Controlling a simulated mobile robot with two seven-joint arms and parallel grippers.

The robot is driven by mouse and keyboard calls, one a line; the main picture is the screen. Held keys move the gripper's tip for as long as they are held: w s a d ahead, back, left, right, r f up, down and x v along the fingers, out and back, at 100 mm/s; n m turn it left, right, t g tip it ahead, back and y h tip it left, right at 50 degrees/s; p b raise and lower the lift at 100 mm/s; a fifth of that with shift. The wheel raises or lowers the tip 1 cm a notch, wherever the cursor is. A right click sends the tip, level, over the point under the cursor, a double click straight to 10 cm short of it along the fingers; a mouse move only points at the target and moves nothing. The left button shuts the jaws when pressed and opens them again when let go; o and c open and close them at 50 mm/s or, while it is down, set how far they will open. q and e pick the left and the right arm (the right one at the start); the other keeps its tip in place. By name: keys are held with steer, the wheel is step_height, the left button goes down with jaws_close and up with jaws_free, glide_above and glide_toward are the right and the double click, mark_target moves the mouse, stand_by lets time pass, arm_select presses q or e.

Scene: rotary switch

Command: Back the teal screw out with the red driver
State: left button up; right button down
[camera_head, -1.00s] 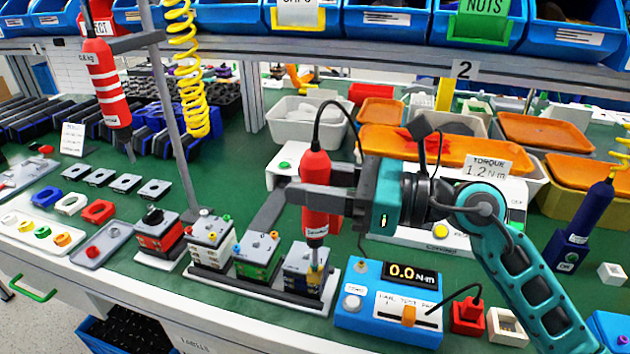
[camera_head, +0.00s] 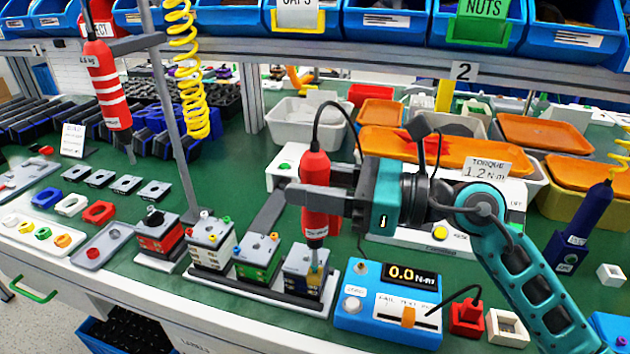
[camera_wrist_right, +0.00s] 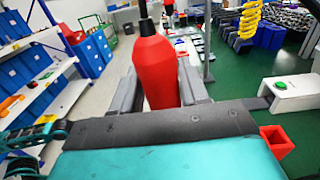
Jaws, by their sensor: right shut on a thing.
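The red driver (camera_head: 316,167) is upright in my right gripper (camera_head: 312,199), which is shut around its body. It also shows, red with a dark top, between the jaws in the right wrist view (camera_wrist_right: 156,70). The driver's lower end is over the top of the dark blue block (camera_head: 302,284), at a yellowish part there. I cannot tell whether the bit touches a screw. No teal screw can be made out clearly; small coloured screws sit on the neighbouring blocks, and the driver hides part of the dark blue one. My left gripper is not in view.
A green block (camera_head: 255,262), a white block (camera_head: 208,243) and a red block (camera_head: 159,234) stand to the left. A blue tester (camera_head: 385,330) reading 0.0 stands close on the right. A red striped tool (camera_head: 106,85) hangs at left beside a pole (camera_head: 172,120).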

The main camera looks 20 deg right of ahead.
mark_target(315, 150)
steer(key=shift+r+p, duration=2)
steer(key=shift+r, duration=0.45)
steer(key=shift+w, duration=0.1)
